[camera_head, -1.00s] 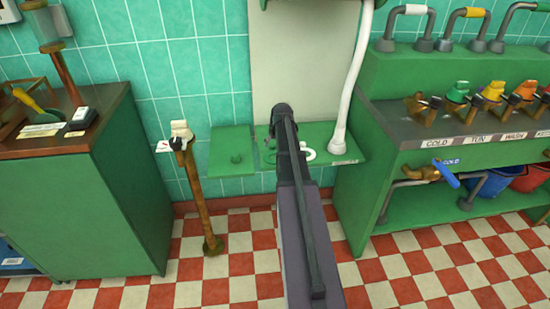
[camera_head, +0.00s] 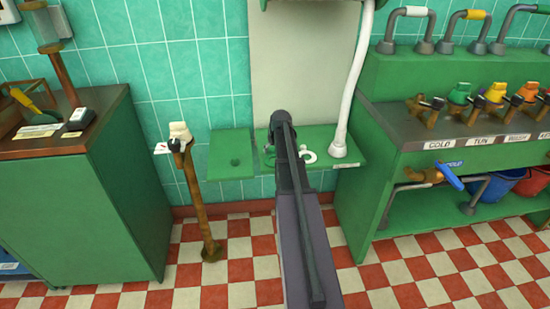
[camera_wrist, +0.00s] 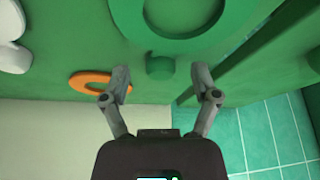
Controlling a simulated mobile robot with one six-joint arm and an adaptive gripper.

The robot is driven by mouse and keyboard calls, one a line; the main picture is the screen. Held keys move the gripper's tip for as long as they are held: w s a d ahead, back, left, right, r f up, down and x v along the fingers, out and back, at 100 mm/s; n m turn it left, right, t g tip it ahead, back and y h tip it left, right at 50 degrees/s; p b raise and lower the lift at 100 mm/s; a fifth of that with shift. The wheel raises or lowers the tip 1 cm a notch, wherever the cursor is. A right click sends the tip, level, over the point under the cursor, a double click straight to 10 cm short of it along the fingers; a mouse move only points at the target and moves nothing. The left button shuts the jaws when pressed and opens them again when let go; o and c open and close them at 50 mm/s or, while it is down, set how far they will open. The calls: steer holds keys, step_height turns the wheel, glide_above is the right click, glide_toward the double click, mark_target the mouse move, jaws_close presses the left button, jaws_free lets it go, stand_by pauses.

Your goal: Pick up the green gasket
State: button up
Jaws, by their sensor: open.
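A large green ring, which looks like the green gasket (camera_wrist: 231,18), lies on the green shelf at the top of the wrist view, partly cut off by the frame edge. My gripper (camera_wrist: 160,76) is open and empty, its two fingers spread below the ring in that view. A short green knob (camera_wrist: 160,67) shows between the fingertips; I cannot tell whether anything touches it. In the head view my arm covers much of the shelf, and I cannot make out the gasket or the fingertips clearly there.
An orange ring (camera_wrist: 88,82) lies left of the fingers, and a white piece (camera_wrist: 14,56) is farther left. The green shelf (camera_head: 348,150) has a white pipe (camera_head: 356,80) at its right. A separate green plate (camera_head: 230,142) is to its left, across a gap. A brown post (camera_head: 199,205) stands farther left.

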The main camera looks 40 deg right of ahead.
mark_target(273, 150)
steer(key=c, duration=1)
steer(key=shift+r, duration=0.15)
step_height(273, 150, up, 2)
steer(key=shift+r+p, duration=0.1)
steer(key=shift+p, duration=1.15)
steer(key=shift+r+p, duration=0.8)
steer(key=shift+p, duration=0.05)
steer(key=s, duration=0.5)
steer(key=s+d, duration=0.1)
steer(key=s, duration=0.4)
steer(key=s+r, duration=0.1)
steer(key=s, duration=0.5)
steer(key=shift+d+p, duration=0.15)
steer(key=shift+p, duration=0.25)
steer(key=shift+w, duration=0.1)
